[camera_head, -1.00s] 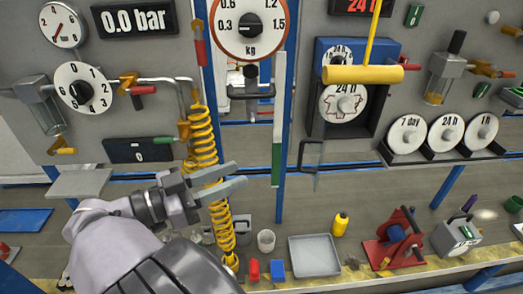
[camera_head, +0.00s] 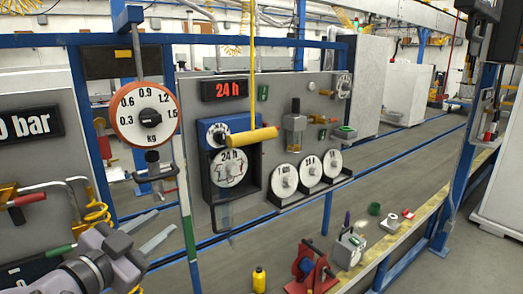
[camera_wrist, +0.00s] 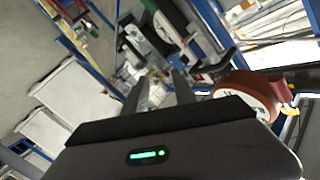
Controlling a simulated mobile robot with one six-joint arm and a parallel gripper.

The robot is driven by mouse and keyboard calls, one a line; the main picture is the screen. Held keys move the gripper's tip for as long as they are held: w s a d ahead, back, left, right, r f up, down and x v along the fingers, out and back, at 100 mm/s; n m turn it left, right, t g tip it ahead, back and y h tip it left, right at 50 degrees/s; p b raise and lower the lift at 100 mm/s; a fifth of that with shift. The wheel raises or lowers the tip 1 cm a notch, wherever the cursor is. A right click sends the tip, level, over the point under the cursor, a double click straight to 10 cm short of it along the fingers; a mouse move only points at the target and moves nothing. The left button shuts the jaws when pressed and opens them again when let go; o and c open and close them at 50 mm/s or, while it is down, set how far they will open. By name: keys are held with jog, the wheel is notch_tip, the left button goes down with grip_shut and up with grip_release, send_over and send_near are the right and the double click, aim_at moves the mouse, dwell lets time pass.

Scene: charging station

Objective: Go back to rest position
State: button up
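My gripper (camera_head: 150,238) is at the lower left of the head view, in front of the grey panel. Its two fingers are apart with nothing between them. In the wrist view, my gripper (camera_wrist: 162,90) also shows two separated fingers and no object held. The round kg dial (camera_head: 147,115) with an orange-red rim is above and near my gripper in the head view. A round orange-brown thing (camera_wrist: 245,95), probably that dial, is right of the fingers in the wrist view.
A yellow handle (camera_head: 250,136) hangs in front. On the bench stand a yellow bottle (camera_head: 259,280) and a red device (camera_head: 308,268).

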jog(key=w+d+r+y, duration=0.4)
jog(key=w+d+r, duration=0.1)
jog(key=w+d, duration=0.15)
jog(key=d+r+n+y+b, duration=0.1)
jog(key=d+r+n+y, duration=0.15)
jog(key=d+y, duration=0.4)
jog(key=s+d+f+n+g+h, duration=0.1)
jog(key=s+d+f+g, duration=0.4)
jog(key=s+d+f, duration=0.5)
jog(key=s+d+f+n+g+h+b, duration=0.1)
jog(key=s+d+f+g+h, duration=0.2)
jog(key=s+d+f, duration=0.7)
jog(key=s+g, duration=0.2)
jog(key=s, duration=0.3)
jog(key=shift+s+d+f, duration=0.15)
jog(key=shift+s+f, duration=0.05)
jog(key=shift+f, duration=0.1)
